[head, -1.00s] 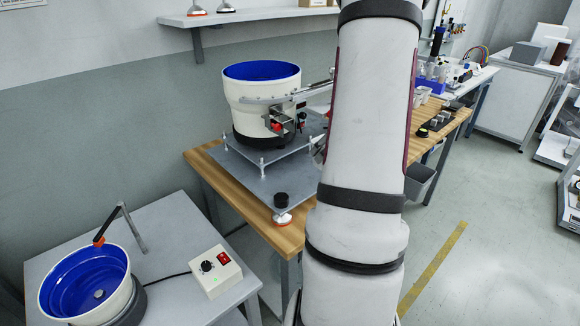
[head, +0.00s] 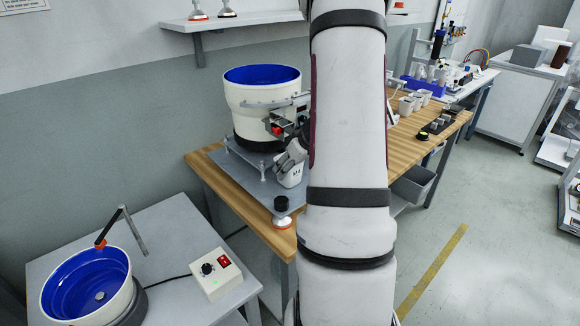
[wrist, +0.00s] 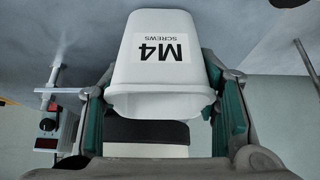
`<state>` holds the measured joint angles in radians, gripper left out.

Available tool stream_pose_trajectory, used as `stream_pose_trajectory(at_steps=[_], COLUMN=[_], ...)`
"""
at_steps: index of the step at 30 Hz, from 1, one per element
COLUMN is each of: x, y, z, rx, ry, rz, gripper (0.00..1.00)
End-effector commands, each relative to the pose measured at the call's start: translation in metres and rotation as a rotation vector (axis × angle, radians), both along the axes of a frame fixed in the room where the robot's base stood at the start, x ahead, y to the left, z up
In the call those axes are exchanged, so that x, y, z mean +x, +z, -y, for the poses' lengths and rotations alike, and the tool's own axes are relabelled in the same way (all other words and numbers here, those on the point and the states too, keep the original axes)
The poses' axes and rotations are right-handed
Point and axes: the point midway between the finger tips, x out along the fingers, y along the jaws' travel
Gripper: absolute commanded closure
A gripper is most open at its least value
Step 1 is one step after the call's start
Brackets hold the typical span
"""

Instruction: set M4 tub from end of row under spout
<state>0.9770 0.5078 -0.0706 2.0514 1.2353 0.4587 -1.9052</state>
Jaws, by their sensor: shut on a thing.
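The M4 tub (wrist: 160,60) is a white tapered cup with a black "M4 SCREWS" label, which appears upside down in the wrist view. My gripper (wrist: 164,112) is shut on the tub, with green finger pads at both sides near its rim. In the head view, the tub (head: 290,173) is over the front right of the grey plate (head: 245,178). I cannot tell whether its base touches the plate. The white feeder with a blue bowl (head: 262,76) stands behind it. Its metal chute (head: 272,104) runs right, and its spout end is hidden by my arm.
Several white cups (head: 412,101) stand farther along the wooden bench (head: 402,138). A second blue bowl (head: 82,282) and a control box (head: 216,273) are on the lower left table.

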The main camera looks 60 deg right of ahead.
Motion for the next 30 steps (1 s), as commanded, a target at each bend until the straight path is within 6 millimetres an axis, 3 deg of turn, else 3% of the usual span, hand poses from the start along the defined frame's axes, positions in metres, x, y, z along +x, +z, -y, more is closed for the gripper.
stream_pose_trajectory(at_steps=[11,12,14,26,30], x=[0.0,0.0,0.0,0.0,-0.007], y=[-0.002,-0.002,-0.001,0.0,0.013], z=[0.0,0.0,0.0,0.0,0.0], rx=[-0.001,-0.001,-0.001,-0.001,-0.004], ry=[0.0,0.001,0.001,0.001,0.0], rz=[0.0,0.0,0.0,0.0,0.002], gripper=[0.7,0.38,0.24,0.24,0.24])
